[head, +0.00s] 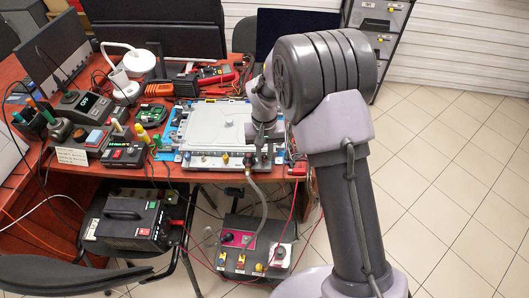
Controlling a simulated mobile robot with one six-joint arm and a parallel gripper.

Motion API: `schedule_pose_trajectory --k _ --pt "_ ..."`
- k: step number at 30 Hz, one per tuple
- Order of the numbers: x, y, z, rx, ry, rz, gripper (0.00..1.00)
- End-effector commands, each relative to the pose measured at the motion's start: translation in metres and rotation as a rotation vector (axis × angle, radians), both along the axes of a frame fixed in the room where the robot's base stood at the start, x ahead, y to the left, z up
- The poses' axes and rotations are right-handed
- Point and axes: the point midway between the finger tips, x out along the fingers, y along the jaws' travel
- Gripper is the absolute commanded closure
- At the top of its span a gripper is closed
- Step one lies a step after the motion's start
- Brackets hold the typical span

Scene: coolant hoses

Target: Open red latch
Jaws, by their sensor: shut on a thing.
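My gripper (265,150) reaches down to the front edge of a white flat unit (215,128) on the red table. It is shut on a small part there, among the fittings along that edge. The part is too small and too covered by the fingers to name. A small red piece (299,168) sits at the table's front edge, just right of my gripper. I cannot tell whether it is the red latch, and no other latch shows clearly.
The red table (150,178) also holds a white lamp (126,88), a multimeter (215,75) and several small control boxes. Below it stand a black box (125,220) on a chair and a grey unit (262,228) with red leads. Tiled floor is open at right.

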Motion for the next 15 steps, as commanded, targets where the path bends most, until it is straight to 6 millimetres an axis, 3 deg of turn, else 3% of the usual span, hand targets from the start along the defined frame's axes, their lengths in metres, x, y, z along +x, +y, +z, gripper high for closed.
schedule_pose_trajectory --k 5,13,14,15 --pt "-0.0007 -0.0001 0.0032 0.0 0.003 0.182 1.0" --pt "-0.0002 0.0 0.0004 0.0 0.001 0.197 1.0" --pt "-0.0002 0.0 0.0004 0.0 0.001 0.197 0.76" --pt "-0.0003 -0.0001 0.0004 0.0 0.001 0.196 0.68"
